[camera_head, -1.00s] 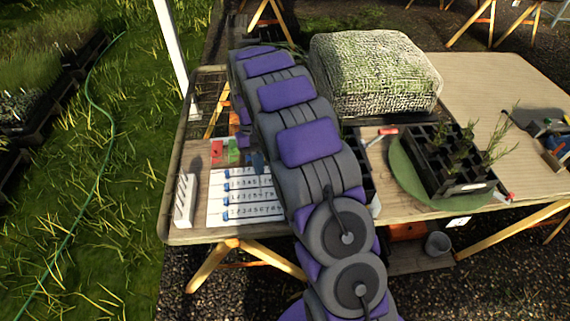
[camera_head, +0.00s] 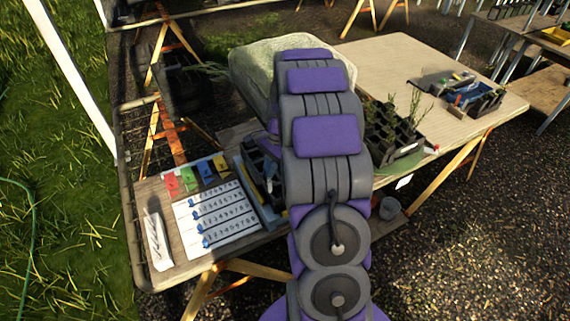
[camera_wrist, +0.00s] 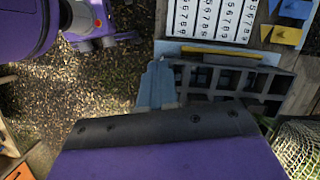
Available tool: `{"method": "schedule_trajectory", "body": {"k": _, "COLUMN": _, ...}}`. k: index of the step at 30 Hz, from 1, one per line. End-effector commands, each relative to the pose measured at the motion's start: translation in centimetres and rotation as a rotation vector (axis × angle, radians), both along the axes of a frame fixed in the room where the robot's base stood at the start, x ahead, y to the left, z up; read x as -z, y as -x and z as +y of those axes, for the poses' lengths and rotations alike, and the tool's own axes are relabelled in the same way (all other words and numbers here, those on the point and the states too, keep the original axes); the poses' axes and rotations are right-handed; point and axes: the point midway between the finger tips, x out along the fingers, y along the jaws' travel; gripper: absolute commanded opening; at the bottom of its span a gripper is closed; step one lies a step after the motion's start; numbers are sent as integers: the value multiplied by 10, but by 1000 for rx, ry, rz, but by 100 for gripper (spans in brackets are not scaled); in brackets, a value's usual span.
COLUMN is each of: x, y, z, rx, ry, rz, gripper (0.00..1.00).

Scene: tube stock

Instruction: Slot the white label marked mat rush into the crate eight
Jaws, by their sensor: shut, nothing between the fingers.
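My gripper (camera_wrist: 157,75) shows in the wrist view as two pale blue-grey fingers, shut with nothing between them, beside the left end of a dark crate with open cells (camera_wrist: 283,85). A second dark crate (camera_head: 402,158) holding green plants stands to the right of my arm. I cannot read a number eight on either crate. A small white tag (camera_head: 404,182) shows at the table's front edge below the planted crate. I cannot make out the words mat rush on anything.
A net-covered bale (camera_head: 250,70) stands behind. A tool tray (camera_head: 470,95) sits right. The back right tabletop (camera_head: 400,60) is mostly clear.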

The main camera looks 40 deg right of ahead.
Motion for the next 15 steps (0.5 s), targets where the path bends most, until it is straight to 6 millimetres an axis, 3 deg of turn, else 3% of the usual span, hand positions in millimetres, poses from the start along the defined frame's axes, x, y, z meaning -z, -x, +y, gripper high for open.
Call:
{"method": "schedule_trajectory", "body": {"k": 3, "x": 0, "y": 14, "z": -27, "rx": 148, "ry": -10, "rz": 2, "gripper": 0}}
{"method": "schedule_trajectory", "body": {"k": 6, "x": 0, "y": 21, "z": -38, "rx": 224, "ry": -11, "rz": 3, "gripper": 0}}
{"method": "schedule_trajectory", "body": {"k": 15, "x": 2, "y": 24, "z": -36, "rx": 273, "ry": -8, "rz": 4, "gripper": 0}}
